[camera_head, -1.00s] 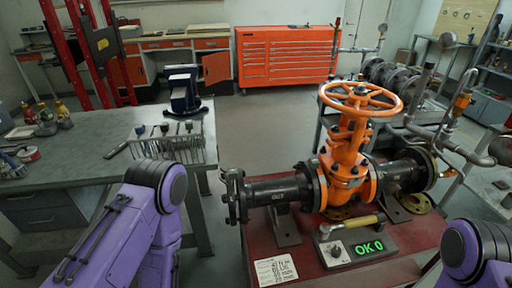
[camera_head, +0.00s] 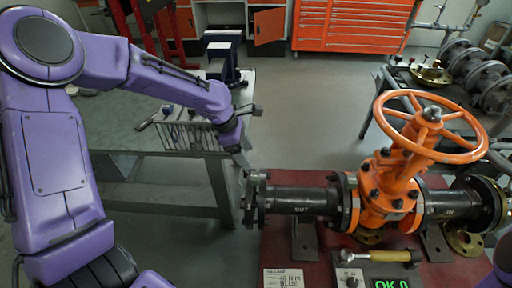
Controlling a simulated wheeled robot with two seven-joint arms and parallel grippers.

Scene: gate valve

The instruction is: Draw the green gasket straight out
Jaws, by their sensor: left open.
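No green gasket can be made out in this view. The orange gate valve (camera_head: 391,190) stands upright between two black pipe lengths on a red bench. The left black pipe (camera_head: 302,202), marked OUT, ends at its left in a dark flange (camera_head: 254,199), where narrow gaps and bolts show. My left gripper (camera_head: 247,136) is open, just above and left of this flange, with its lower finger close to the flange top. Whether it touches cannot be told. The right pipe (camera_head: 446,204) is marked IN. My right gripper is out of view.
A yellow-handled tool (camera_head: 388,256) and a box with a green display (camera_head: 392,283) lie in front of the valve. A paper card (camera_head: 283,279) lies on the red bench (camera_head: 325,262). A grey table (camera_head: 150,136) with a wire rack stands at left.

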